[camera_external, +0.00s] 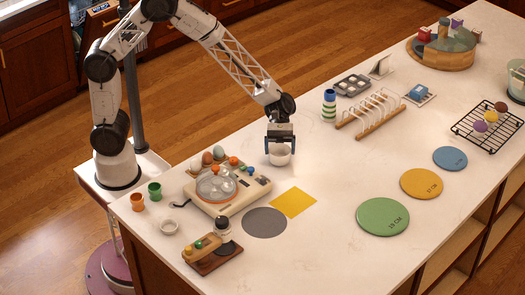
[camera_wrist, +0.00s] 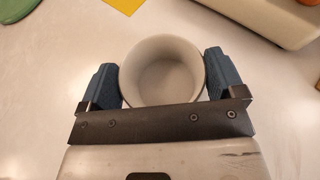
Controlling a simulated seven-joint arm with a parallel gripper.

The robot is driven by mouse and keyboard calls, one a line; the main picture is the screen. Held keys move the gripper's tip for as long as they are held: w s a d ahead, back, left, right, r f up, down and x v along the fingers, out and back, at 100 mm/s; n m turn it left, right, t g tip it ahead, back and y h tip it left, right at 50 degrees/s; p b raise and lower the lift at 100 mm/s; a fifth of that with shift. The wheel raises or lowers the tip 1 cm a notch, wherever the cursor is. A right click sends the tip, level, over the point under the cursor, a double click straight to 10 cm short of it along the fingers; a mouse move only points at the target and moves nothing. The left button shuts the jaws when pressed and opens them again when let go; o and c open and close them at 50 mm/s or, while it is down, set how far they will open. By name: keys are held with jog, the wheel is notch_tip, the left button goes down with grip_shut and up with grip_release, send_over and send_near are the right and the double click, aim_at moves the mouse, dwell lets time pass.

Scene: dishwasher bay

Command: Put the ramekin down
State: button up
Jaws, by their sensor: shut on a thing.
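The ramekin (camera_external: 279,156) is a small, round, off-white bowl with an empty inside. It is upright between the fingers of my gripper (camera_external: 280,141), near the middle of the counter. In the wrist view the ramekin (camera_wrist: 163,70) sits between the two blue finger pads of my gripper (camera_wrist: 162,85), which is shut on it from both sides. I cannot tell whether the ramekin's base touches the counter or is slightly above it.
A cooker-like device (camera_external: 228,190) with a clear lid stands front left of the ramekin. A yellow square (camera_external: 293,202) and grey disc (camera_external: 264,222) lie in front. A wooden toast rack (camera_external: 370,115) and striped jar (camera_external: 328,106) stand right. Counter around the ramekin is clear.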

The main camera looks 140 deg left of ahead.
jog(key=shift+f, duration=0.4)
jog(key=shift+f, duration=0.1)
jog(key=o, duration=0.7)
jog(key=shift+o, duration=0.2)
jog(key=shift+v, duration=6.05)
jog(key=shift+d, duration=0.15)
